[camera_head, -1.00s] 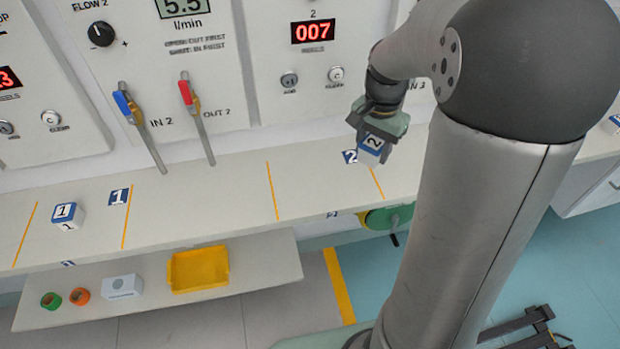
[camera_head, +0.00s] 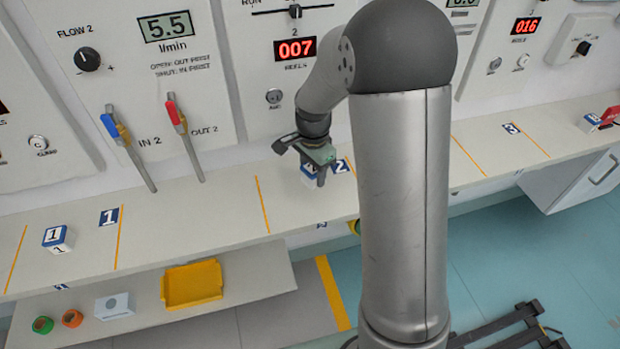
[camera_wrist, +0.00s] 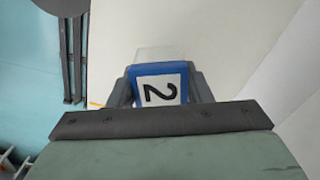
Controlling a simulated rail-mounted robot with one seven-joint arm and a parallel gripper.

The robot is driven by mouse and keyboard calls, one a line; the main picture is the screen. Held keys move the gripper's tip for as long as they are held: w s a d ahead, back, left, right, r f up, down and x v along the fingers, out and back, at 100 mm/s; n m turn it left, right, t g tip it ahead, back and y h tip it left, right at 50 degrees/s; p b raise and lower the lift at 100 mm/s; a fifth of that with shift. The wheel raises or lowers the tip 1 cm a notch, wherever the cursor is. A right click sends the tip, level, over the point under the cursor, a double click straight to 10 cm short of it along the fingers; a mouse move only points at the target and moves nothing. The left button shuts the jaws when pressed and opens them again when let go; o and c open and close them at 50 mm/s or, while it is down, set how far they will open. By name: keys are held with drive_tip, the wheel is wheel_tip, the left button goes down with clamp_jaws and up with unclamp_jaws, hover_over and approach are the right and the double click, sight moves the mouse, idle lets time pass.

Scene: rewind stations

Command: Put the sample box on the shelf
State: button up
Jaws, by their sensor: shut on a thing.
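My gripper (camera_head: 318,175) is shut on a sample box (camera_head: 308,172), a blue and white box marked 2. In the wrist view the box (camera_wrist: 160,92) sits between both fingers, its blue-bordered 2 face showing. In the head view the gripper partly hides it. The box is over the long pale upper shelf (camera_head: 215,215), just left of the blue 2 label (camera_head: 340,166); I cannot tell whether it touches the surface. A lower shelf (camera_head: 262,275) lies below at the left. Another box, marked 1 (camera_head: 58,239), stands on the upper shelf left of the 1 label (camera_head: 108,217).
The lower shelf holds a yellow tray (camera_head: 192,284), a white box with a grey disc (camera_head: 114,305), an orange roll (camera_head: 72,318) and a green roll (camera_head: 42,325). Valve levers (camera_head: 130,150) reach down near the upper shelf's back. The upper shelf is clear between labels 1 and 2.

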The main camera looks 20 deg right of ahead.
sight(310, 181)
drive_tip(key=shift+w+a+f, duration=0.1)
drive_tip(key=shift+a+f, duration=0.1)
drive_tip(key=shift+f, duration=0.1)
drive_tip(key=shift+w+a+f, duration=0.1)
drive_tip(key=shift+a+f, duration=0.05)
drive_tip(key=shift+f, duration=1.55)
drive_tip(key=shift+f, duration=0.15)
drive_tip(key=o, duration=1)
